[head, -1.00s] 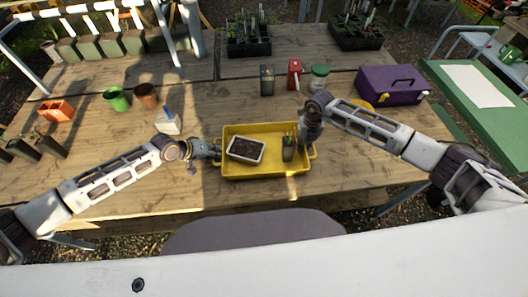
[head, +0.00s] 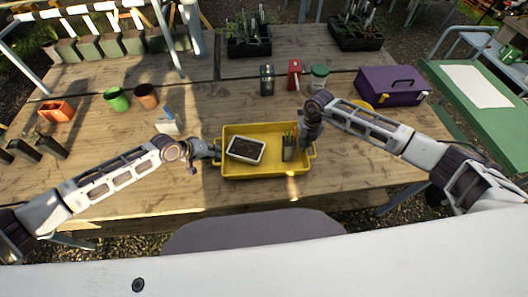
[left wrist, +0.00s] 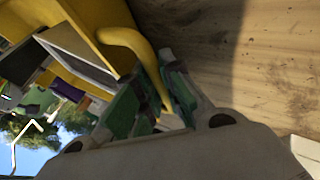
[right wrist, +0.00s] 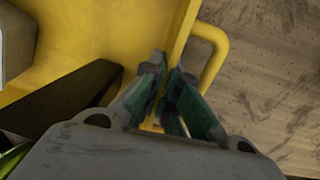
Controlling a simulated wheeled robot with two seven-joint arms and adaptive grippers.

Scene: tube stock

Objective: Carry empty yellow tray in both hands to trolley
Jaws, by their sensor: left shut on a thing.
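The yellow tray (head: 270,175) lies on the wooden table in front of me. It is not empty: a white-rimmed container of dark soil (head: 246,149) and a dark pot with green shoots (head: 288,152) are in it. My left gripper (head: 214,152) is shut on the tray's left handle, a yellow loop (left wrist: 130,38) in the left wrist view. My right gripper (head: 308,143) points down at the tray's right end. In the right wrist view its fingertips (right wrist: 168,72) are close together beside the right handle (right wrist: 220,60); whether they grip it is unclear.
A white object with a blue part (head: 168,123) stands left of the tray. Green (head: 116,99) and brown (head: 147,95) pots are behind it. A purple toolbox (head: 390,85) is at the back right. A green-topped surface with a white sheet (head: 478,85) is beyond the table's right edge.

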